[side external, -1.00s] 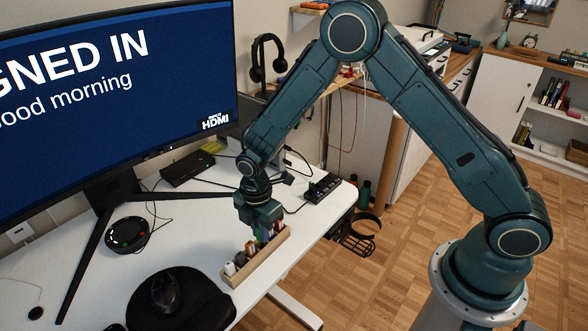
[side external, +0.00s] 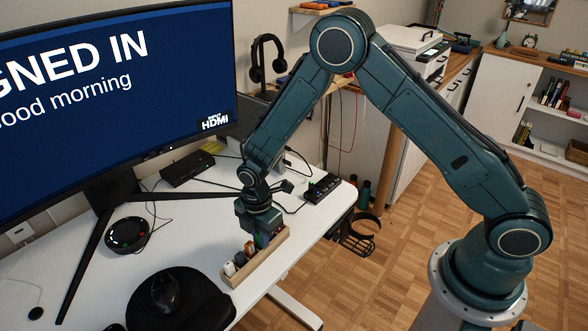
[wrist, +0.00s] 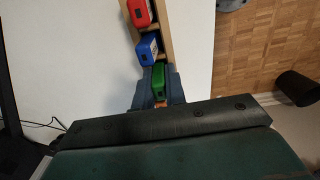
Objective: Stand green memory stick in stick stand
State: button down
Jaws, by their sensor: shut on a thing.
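The wooden stick stand (side external: 264,265) sits near the right edge of the white desk and holds a row of memory sticks. It also shows in the wrist view (wrist: 166,38). My gripper (side external: 260,235) is low over the stand. In the wrist view its jaws (wrist: 158,88) are shut on the green memory stick (wrist: 158,76), in line with the row. The green stick shows only slightly in the side view (side external: 258,241). Its lower end is hidden, so I cannot tell how deep it sits. A blue stick (wrist: 147,48) and a red stick (wrist: 138,14) stand beyond it.
A mouse (side external: 165,292) lies on a black mat in front. The monitor (side external: 110,90) rises at left. A dark power strip (side external: 323,189) lies behind. The desk's right edge is close to the stand.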

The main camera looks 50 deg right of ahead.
jog(key=shift+s+f, duration=0.1)
jog(key=shift+f, duration=0.35)
jog(key=c, duration=1.5)
grip_release()
jog(key=shift+o, duration=0.7)
jog(key=shift+r, duration=0.7)
notch_tip(320, 180, up, 13)
jog(key=shift+r, duration=0.2)
jog(key=shift+r, duration=0.1)
